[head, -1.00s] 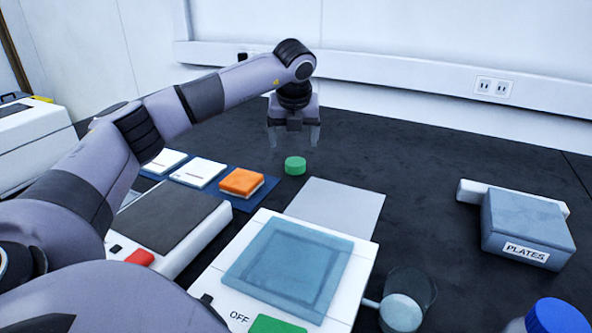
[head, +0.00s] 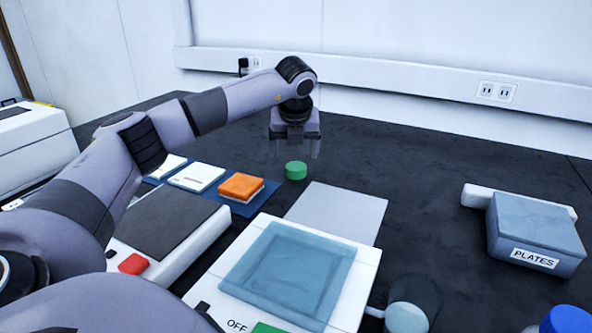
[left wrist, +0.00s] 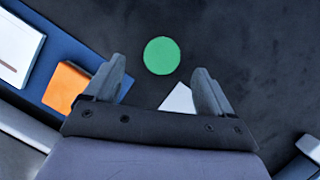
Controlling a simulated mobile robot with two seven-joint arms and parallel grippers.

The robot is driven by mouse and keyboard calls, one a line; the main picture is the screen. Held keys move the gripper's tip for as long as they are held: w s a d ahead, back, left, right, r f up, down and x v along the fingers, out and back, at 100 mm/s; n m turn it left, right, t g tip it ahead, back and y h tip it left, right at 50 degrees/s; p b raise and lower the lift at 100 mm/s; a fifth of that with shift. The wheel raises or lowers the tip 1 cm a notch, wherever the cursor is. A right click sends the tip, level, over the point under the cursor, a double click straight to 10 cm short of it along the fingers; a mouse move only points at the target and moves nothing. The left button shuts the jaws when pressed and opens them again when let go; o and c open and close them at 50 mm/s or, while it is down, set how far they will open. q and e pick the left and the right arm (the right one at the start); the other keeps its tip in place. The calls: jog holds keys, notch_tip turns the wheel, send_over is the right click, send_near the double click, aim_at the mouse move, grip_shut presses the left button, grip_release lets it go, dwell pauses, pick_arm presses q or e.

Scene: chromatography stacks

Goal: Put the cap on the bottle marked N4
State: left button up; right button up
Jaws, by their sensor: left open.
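A green cap (head: 296,170) lies on the dark bench beyond the grey sheet. It also shows in the left wrist view as a green disc (left wrist: 162,56). My left gripper (head: 295,156) points down just above and behind the cap, open and empty. In the left wrist view its two fingers (left wrist: 159,68) stand apart, with the cap between and slightly beyond their tips. No label N4 can be read in either view. My right gripper is not in view.
A pale grey sheet (head: 355,212) lies in front of the cap. An orange block (head: 241,186) sits on a blue mat to the left. A PLATES box (head: 536,233) stands right, and a blue-topped item (head: 567,320) at lower right. Bench between is clear.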

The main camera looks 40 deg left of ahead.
aim_at(296, 166)
pick_arm(q)
jog(key=shift+b+x, duration=0.55)
jog(key=shift+x, duration=2.1)
jog(key=shift+w+d, duration=0.1)
jog(key=shift+d, duration=0.05)
jog(key=shift+c, duration=0.3)
jog(key=c, duration=1)
